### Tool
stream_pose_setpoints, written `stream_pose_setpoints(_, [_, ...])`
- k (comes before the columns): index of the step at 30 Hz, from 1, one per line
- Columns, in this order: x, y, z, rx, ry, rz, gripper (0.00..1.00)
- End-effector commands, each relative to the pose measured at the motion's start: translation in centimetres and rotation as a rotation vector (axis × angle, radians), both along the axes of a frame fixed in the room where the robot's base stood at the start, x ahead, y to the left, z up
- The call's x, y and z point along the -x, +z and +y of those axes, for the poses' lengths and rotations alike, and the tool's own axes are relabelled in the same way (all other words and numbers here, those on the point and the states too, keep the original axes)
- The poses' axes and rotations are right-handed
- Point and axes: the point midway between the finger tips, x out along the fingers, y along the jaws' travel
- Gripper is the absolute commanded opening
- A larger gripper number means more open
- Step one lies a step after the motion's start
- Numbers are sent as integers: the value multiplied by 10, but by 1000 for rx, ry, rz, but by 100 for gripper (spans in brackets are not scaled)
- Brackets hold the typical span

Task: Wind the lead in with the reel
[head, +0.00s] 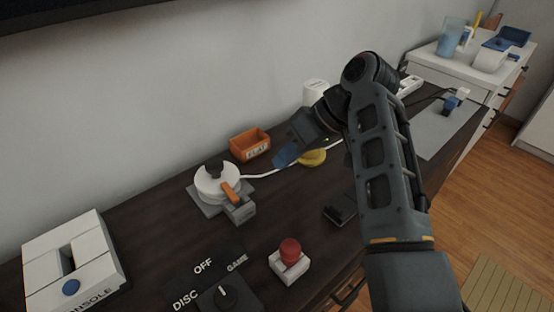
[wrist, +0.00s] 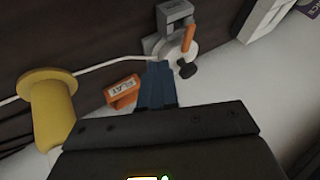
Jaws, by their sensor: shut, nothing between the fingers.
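The reel is a white drum (head: 214,186) with a black knob on top, on a grey base at the middle of the dark desk. An orange handle (head: 231,192) lies across its front edge beside a grey block. The wrist view shows the drum (wrist: 175,50) and orange handle (wrist: 188,37) beyond my fingertips. The white lead (head: 262,177) runs from the reel to the right, partly hidden behind my arm; it also crosses the wrist view (wrist: 105,70). My gripper (head: 283,158), with blue fingers, is shut and empty, right of the reel and apart from the handle.
An orange labelled box (head: 250,144) stands behind the reel near the wall. A yellow spool-shaped thing (head: 313,158) is by my gripper. A red button (head: 290,252), a dial panel (head: 205,285) and a white console (head: 70,265) are in front and left.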

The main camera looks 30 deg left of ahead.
Motion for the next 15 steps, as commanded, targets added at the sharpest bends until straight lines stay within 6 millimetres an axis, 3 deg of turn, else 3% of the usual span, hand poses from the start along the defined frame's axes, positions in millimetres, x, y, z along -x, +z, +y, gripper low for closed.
stream_pose_setpoints(11, [20,-61,42,2,2,4,0])
stream_pose_setpoints(15, [38,-59,51,0,2,0,0])
